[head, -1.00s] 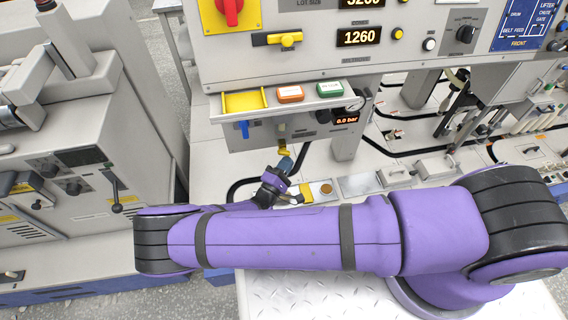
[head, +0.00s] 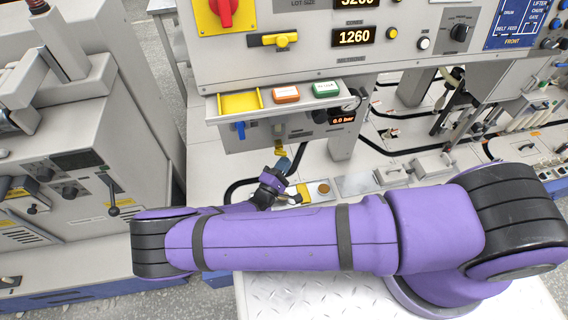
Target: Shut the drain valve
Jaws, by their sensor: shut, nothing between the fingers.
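Two small valve handles hang under the front of the grey machine: a blue handle (head: 240,130) pointing down on the left, and a yellow handle (head: 279,149) to its right. No readable label shows which one is the drain valve. My gripper (head: 284,163) is just below the yellow handle, shut and empty. Its tips are small in the picture, and I cannot tell whether they touch the handle. My wrist and forearm hide the area below.
A gauge display (head: 342,118) reads 0.0 bar. Above the valves is a shelf with a yellow tray (head: 240,103), an orange box (head: 286,94) and a green box (head: 326,89). A black hose (head: 240,184) runs behind my wrist. A grey machine (head: 75,170) stands at left.

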